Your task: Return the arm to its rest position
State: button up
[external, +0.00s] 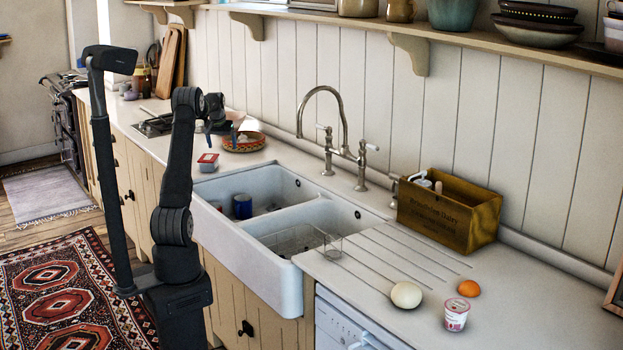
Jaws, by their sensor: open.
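My gripper (226,128) is at the end of my dark arm, which rises from the lower left in front of the counter. It shows above the far counter, close to a red patterned bowl (243,143) beyond the sink. The fingers are small and dark here. They are open, and I see nothing held between them. I cannot tell the exact gap between the gripper and the bowl. A small red-lidded tub (208,162) sits on the counter below the gripper, apart from it.
The white double sink (268,303) holds a blue mug (242,206). A tall tap (341,120) stands behind it. A wooden crate (449,211), a white egg-like object (406,295), an orange one (469,288) and a yogurt cup (456,314) stand on the right counter. A shelf (480,43) runs above.

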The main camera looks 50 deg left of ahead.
jog(key=w+d+m+h, duration=0.15)
jog(key=w+d, duration=0.25)
jog(key=d, duration=0.7)
jog(key=w+d+m, duration=0.3)
jog(key=w+d, duration=0.1)
jog(key=d, duration=0.7)
jog(key=w+d+f+m, duration=0.1)
jog(key=d+f+m, duration=0.1)
jog(key=d, duration=1.2)
jog(key=w+d+f+m+h, duration=0.1)
jog(key=d+m, duration=0.3)
jog(key=d, duration=1)
jog(key=w+d+f+m+h, duration=0.1)
jog(key=d+m, duration=0.3)
jog(key=d, duration=1)
jog(key=shift+w+f+t, duration=0.3)
jog(key=shift+w+f, duration=0.2)
jog(key=shift+f, duration=0.35)
jog(key=shift+h, duration=0.25)
jog(key=shift+o, duration=1)
